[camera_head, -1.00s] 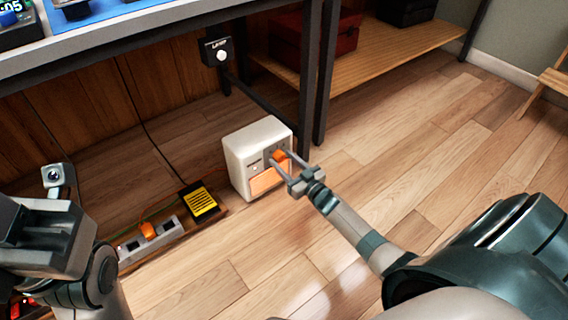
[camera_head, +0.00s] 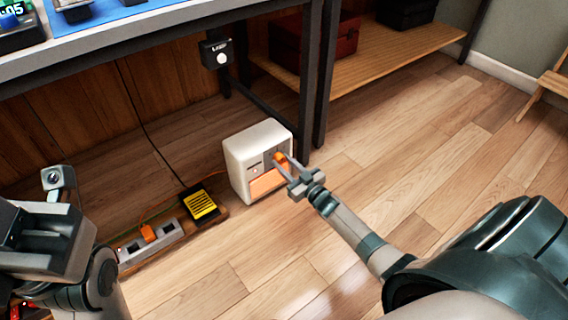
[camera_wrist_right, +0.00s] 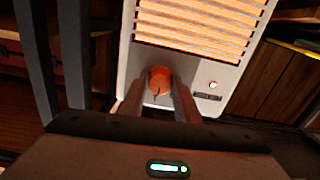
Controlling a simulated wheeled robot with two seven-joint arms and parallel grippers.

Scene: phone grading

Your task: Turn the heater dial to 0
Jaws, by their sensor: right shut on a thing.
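The heater (camera_head: 240,160) is a white box with an orange grille (camera_head: 268,182), standing on the floor by the table leg. Its orange dial (camera_head: 279,158) is on the front, near the upper right. In the right wrist view the dial (camera_wrist_right: 159,80) is round with a dark pointer mark, and sits between my fingertips. My right gripper (camera_head: 284,162) is shut on the dial, and it also shows in the right wrist view (camera_wrist_right: 159,95). The dial's number markings are not legible. My left arm is at the lower left; its fingertips cannot be made out.
A red light (camera_wrist_right: 213,85) glows on the heater's face. A power strip (camera_head: 150,240) with an orange plug and a black-and-yellow box (camera_head: 201,204) lie left of the heater. A table leg (camera_head: 306,90) stands close behind it.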

